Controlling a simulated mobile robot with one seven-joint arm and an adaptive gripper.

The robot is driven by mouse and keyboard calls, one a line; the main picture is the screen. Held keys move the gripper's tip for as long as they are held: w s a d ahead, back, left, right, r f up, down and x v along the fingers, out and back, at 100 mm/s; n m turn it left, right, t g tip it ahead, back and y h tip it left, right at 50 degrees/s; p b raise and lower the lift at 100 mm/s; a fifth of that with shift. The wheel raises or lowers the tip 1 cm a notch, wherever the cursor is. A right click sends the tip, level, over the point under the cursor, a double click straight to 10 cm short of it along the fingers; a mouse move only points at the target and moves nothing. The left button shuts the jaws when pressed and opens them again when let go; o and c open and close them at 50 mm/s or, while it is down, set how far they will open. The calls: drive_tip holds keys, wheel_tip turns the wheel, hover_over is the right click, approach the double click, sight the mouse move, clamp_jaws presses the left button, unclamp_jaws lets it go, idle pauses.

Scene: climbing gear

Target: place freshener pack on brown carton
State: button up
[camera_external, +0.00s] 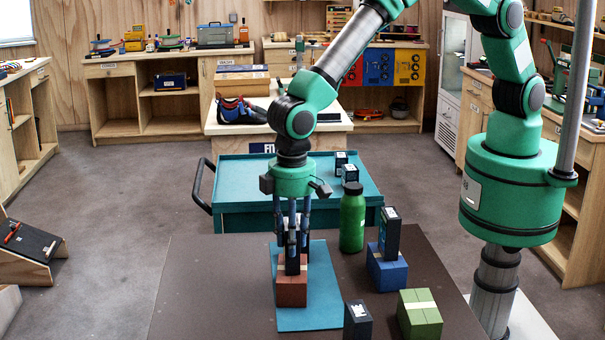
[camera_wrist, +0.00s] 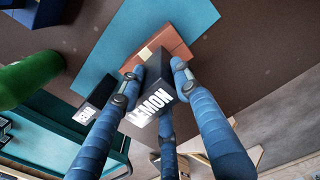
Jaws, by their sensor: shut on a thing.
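My gripper (camera_external: 292,238) points down with its fingers shut on a dark freshener pack (camera_external: 292,264). In the wrist view the dark pack (camera_wrist: 158,92) stands between the blue fingers, with white lettering on its side. The brown carton (camera_external: 291,292) sits on a blue mat, directly under the pack. It also shows in the wrist view (camera_wrist: 172,42), partly behind the pack. The pack is upright and its lower end meets the carton's top in the picture; whether it touches or hovers just above, I cannot tell.
On the dark table (camera_external: 205,290) the blue mat (camera_external: 318,308) lies under the brown carton. To its right are a green bottle (camera_external: 352,220), a blue carton (camera_external: 386,270) bearing a dark pack (camera_external: 389,234), a green carton (camera_external: 418,314) and another dark pack (camera_external: 357,320). The table's left side is clear.

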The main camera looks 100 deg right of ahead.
drive_tip(key=o, duration=1.2)
drive_tip(key=shift+f, duration=0.1)
wheel_tip(320, 180, up, 12)
drive_tip(key=shift+a+r+p, duration=0.1)
drive_tip(key=shift+r+p, duration=0.05)
drive_tip(key=shift+p, duration=0.25)
